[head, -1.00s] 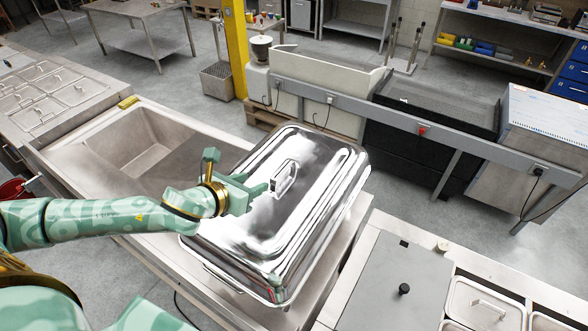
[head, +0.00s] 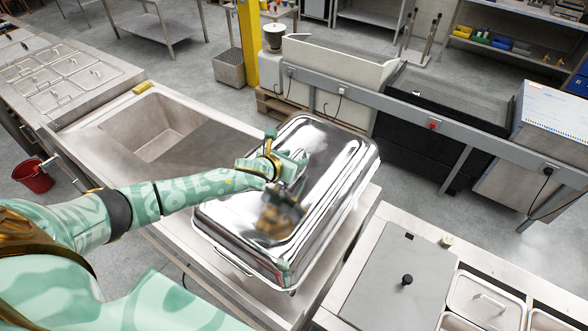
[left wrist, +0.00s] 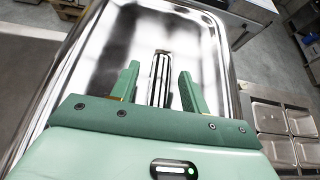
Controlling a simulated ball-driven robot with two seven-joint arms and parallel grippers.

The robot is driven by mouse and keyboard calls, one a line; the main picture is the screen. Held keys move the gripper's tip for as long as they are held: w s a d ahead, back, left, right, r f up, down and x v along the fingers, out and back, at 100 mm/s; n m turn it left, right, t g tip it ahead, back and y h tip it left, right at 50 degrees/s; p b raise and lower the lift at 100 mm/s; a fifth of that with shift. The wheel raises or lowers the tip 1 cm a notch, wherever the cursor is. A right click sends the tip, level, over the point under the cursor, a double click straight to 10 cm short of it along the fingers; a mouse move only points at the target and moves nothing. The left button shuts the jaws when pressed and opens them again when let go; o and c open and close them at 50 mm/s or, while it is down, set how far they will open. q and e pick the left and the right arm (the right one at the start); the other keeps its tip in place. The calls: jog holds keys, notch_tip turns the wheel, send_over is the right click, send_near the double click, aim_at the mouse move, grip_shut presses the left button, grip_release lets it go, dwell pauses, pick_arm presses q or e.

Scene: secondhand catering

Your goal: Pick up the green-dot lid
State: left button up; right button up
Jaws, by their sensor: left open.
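A large shiny steel lid (head: 335,160) covers a rectangular dish on the steel counter in the head view. I see no green dot on it. My left gripper (head: 294,170) is over the middle of this lid, at its handle. In the left wrist view the lid (left wrist: 100,45) fills the middle, and the bar handle (left wrist: 160,78) lies between the two open green fingers of the gripper (left wrist: 158,72), with a gap on each side. Whether the fingers reach down around the handle is hard to tell. My right gripper is not in view.
A sink (head: 150,125) is left of the lid. A grey board with a black knob (head: 406,280) and lidded pans (head: 478,298) are at the lower right. More lidded pans (head: 60,75) stand at the far left. A red bucket (head: 34,177) is on the floor.

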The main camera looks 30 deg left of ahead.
pick_arm(q)
jog(key=shift+w+d+f, duration=0.1)
jog(key=shift+w+f, duration=0.15)
jog(key=shift+w, duration=0.15)
jog(key=shift+s, duration=0.15)
grip_shut()
jog(key=shift+r, duration=0.1)
dwell(0.9)
jog(key=shift+w+r, duration=0.1)
jog(key=shift+w, duration=0.15)
